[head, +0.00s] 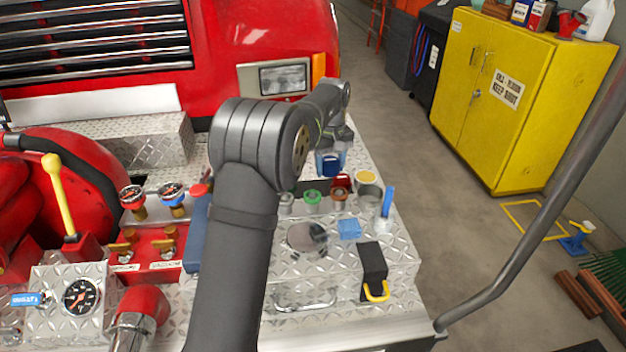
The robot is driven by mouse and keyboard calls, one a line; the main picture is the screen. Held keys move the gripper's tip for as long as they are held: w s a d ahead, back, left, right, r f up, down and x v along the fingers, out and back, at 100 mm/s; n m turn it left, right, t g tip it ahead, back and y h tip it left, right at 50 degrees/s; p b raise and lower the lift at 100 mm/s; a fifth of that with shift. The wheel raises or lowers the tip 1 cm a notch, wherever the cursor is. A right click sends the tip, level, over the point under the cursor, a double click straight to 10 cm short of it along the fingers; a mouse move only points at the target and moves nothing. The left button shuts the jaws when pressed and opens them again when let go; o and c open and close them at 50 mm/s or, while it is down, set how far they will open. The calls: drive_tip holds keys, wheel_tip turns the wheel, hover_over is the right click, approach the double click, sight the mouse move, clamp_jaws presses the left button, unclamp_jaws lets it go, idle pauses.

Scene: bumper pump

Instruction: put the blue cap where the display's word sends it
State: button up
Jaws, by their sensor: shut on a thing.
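My gripper (331,170) is over the far part of the diamond-plate deck, at the end of my arm. It is shut on a dark blue piece, which appears to be the blue cap (331,162), held above the deck. The fingers partly hide the cap. Below and in front of it is a row of small round fittings, including a silver one (286,201), a green one (312,197) and a brown one (339,197). A dark panel (307,187) shows partly beside my arm; I cannot tell whether it is the display, and no word is readable.
A red piece (343,182) and a cream-topped round piece (367,177) stand near the gripper. A blue-handled tool (388,202), a blue cloth (349,229) and a black block with a yellow loop (373,268) are nearer. Gauges and a yellow lever (58,190) stand left.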

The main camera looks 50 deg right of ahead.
hover_over(313, 188)
wheel_tip(313, 188, down, 4)
drive_tip(key=shift+w+d+r, duration=0.1)
drive_tip(key=shift+r, duration=0.05)
drive_tip(key=shift+f, duration=1.95)
drive_tip(key=shift+f, duration=0.15)
drive_tip(key=shift+f, duration=0.45)
drive_tip(key=o, duration=0.9)
drive_tip(key=shift+f, duration=0.1)
wheel_tip(313, 188, up, 13)
drive_tip(key=shift+r, duration=0.2)
